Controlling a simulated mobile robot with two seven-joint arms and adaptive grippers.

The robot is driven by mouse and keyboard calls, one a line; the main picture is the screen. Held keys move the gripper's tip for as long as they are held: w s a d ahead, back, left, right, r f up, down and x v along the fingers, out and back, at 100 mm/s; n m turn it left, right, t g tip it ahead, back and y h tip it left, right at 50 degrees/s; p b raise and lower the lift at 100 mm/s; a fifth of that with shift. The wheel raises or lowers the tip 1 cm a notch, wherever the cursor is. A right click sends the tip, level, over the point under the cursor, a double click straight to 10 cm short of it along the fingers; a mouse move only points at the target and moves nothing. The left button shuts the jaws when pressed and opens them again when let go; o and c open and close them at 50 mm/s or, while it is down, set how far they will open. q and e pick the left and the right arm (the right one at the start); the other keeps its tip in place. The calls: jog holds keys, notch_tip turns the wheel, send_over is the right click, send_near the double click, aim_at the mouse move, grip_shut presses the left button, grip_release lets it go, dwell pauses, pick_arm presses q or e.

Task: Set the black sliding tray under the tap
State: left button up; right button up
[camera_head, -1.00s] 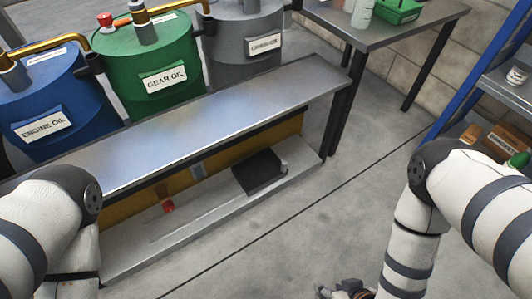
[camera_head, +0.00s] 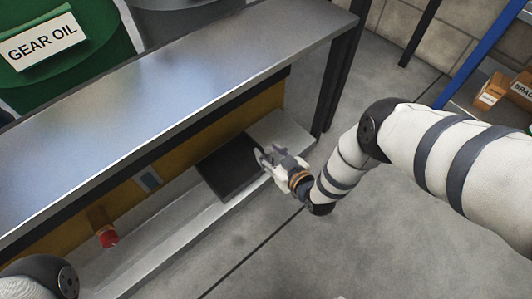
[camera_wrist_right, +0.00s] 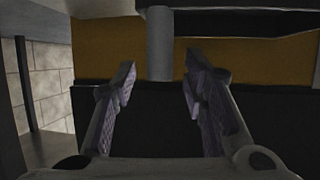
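The black sliding tray (camera_head: 225,172) lies flat on the pale low ledge under the metal bench. A red-ended part (camera_head: 108,237), probably the tap, sits to its left by the yellow panel. My right gripper (camera_head: 264,158) is at the tray's right end. In the right wrist view its two fingers (camera_wrist_right: 161,82) stand open. A grey upright post (camera_wrist_right: 159,45) shows in the gap between them, above the tray's dark surface (camera_wrist_right: 158,125); I cannot tell how deep it sits between the fingers. My left gripper is out of view; only part of that arm shows.
The metal bench top (camera_head: 190,95) overhangs the ledge (camera_head: 165,240). A green gear oil drum (camera_head: 65,45) stands behind the bench. The concrete floor (camera_head: 330,245) in front is clear.

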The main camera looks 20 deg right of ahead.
jog(key=shift+w+a+f, duration=0.1)
jog(key=shift+w+f, duration=0.1)
jog(key=shift+w, duration=0.45)
grip_shut()
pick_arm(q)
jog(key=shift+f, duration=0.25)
